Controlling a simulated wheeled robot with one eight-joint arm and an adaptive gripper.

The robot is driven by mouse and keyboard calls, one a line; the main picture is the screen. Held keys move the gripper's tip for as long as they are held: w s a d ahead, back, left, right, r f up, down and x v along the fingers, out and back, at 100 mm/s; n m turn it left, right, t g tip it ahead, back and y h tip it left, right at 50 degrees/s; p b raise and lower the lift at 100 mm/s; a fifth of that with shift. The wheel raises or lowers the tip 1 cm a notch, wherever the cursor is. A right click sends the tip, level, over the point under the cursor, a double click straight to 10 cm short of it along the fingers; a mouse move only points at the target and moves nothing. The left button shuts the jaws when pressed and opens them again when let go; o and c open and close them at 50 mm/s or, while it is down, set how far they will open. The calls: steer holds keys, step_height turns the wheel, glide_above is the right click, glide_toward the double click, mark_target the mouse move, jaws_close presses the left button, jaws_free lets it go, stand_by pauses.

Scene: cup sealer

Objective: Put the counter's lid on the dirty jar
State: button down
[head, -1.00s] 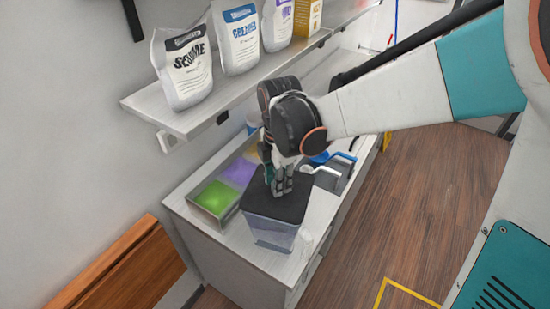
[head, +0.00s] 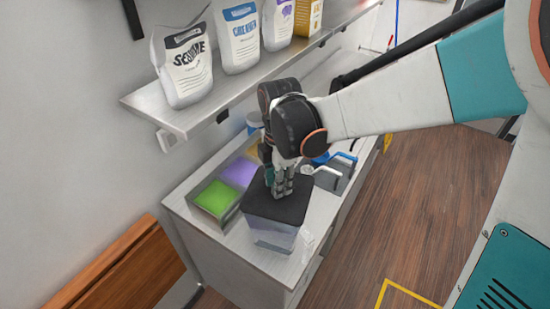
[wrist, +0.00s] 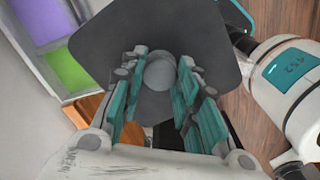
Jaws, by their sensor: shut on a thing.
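The dark grey square lid (head: 262,204) is over the top of the clear square jar (head: 271,236) at the counter's near end. I cannot tell whether the lid rests fully on the rim or slightly above it. My gripper (head: 281,190) points down and is shut on the lid's round knob. In the wrist view the lid (wrist: 105,42) fills the middle, with its knob (wrist: 159,73) between the fingers of my gripper (wrist: 158,85). The lid hides the jar's opening there.
The counter (head: 190,216) holds a tray with green (head: 216,198), purple and yellow contents left of the jar. Blue-and-white handled items (head: 333,172) stand behind it. A shelf (head: 190,118) with several bags hangs above. Wooden floor (head: 440,200) is clear at the right.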

steer(key=shift+f+b, duration=0.35)
steer(key=shift+b, duration=0.05)
stand_by(0.6)
steer(key=c, duration=0.6)
jaws_free()
steer(key=shift+c, duration=0.2)
steer(key=shift+r, duration=0.15)
steer(key=shift+s+r+p, duration=0.15)
steer(key=shift+r+p, duration=2.1)
steer(key=shift+r, duration=1.2)
